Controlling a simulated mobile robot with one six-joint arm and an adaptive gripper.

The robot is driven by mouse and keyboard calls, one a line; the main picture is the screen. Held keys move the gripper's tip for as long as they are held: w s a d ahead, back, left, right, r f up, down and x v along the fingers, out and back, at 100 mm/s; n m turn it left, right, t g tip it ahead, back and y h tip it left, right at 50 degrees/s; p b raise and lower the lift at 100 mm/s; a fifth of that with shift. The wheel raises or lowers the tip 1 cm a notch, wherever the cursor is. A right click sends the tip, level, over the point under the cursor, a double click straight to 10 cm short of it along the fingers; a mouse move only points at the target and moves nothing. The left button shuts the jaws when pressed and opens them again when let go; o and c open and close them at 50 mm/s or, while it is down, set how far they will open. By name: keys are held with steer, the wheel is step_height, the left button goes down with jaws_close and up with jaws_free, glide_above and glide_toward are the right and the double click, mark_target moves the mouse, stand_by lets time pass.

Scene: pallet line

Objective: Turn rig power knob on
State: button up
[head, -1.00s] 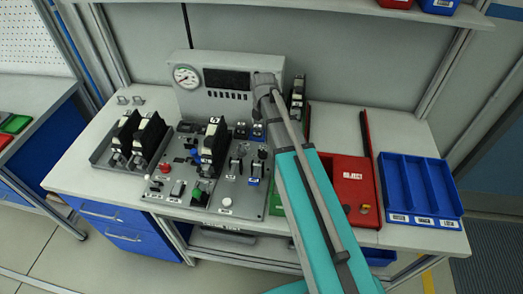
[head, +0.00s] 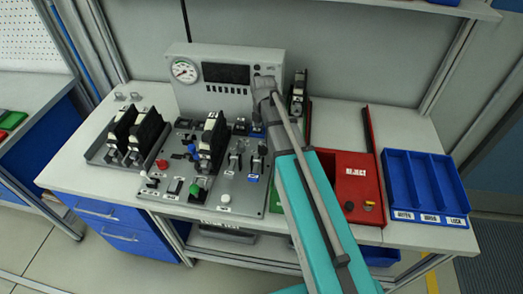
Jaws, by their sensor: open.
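The grey rig console (head: 180,99) stands at the back of the bench with a round gauge (head: 185,71) and a dark display (head: 226,74). I cannot make out the power knob for certain; small dark controls (head: 258,69) show at the console's right end, partly covered by my arm. My teal and grey arm reaches up from the bottom, and its grey far end overlaps the console's lower right corner. My gripper is hidden behind the arm, so its fingers and any contact do not show.
The control plate (head: 215,181) before the console carries switches, buttons and an upright black module (head: 212,140). A tray (head: 97,157) with black modules is left. A red reject box (head: 356,190) and blue divided bin (head: 459,190) are right. A black device (head: 299,90) stands beside the console.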

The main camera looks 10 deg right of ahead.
mark_target(263, 146)
steer(key=shift+f+b, duration=4.5)
steer(key=shift+f, duration=0.3)
